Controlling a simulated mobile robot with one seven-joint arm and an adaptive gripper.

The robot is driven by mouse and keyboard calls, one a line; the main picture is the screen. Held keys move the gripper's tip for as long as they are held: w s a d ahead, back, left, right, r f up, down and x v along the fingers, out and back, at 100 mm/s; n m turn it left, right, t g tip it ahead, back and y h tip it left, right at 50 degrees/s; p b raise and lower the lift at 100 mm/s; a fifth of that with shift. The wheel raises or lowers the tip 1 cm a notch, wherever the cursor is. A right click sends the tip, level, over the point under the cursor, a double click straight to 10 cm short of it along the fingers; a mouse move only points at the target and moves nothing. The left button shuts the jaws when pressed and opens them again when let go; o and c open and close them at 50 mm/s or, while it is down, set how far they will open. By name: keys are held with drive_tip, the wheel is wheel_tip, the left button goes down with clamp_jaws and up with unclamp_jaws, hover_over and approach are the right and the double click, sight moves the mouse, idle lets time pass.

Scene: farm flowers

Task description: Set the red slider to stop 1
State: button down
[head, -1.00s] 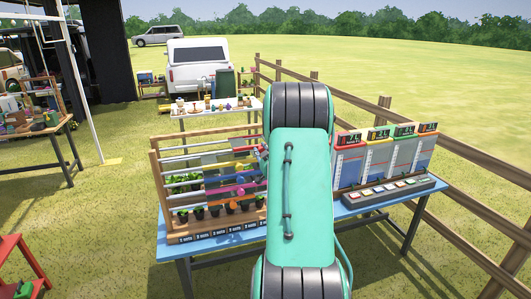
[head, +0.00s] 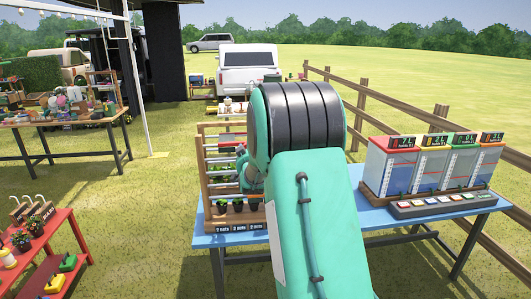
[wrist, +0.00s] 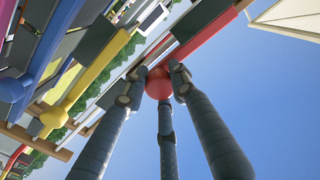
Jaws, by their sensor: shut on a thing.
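The red slider's round knob (wrist: 159,84) is between the fingers of my gripper (wrist: 160,88) in the wrist view. The fingers are shut on it. A red bar (wrist: 205,34) runs from the knob toward the upper right. In the head view my own arm hides the gripper, the red slider and most of the slider rack (head: 205,165). The stop labels (head: 238,227) on the rack's base show only in part, and I cannot tell which stop the red slider is at.
A yellow slider knob (wrist: 54,117) and a blue slider knob (wrist: 11,89) are left of my fingers. The rack stands on a blue table (head: 375,215). Display units (head: 430,165) and a button panel (head: 440,203) stand at the right. A wooden fence (head: 362,125) runs behind.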

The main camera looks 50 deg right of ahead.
sight(234, 145)
drive_tip(key=w+a, duration=0.3)
drive_tip(key=shift+w+a+f+b, duration=0.15)
drive_tip(key=shift+w+a+b, duration=0.15)
drive_tip(key=shift+w+a, duration=0.1)
drive_tip(key=c, duration=1.4)
unclamp_jaws()
drive_tip(key=shift+w+a, duration=0.15)
drive_tip(key=shift+o, duration=0.2)
drive_tip(key=shift+s, duration=0.25)
drive_tip(key=v, duration=1.1)
drive_tip(key=shift+s+a, duration=0.2)
drive_tip(key=shift+a, duration=0.05)
drive_tip(key=shift+a, duration=0.1)
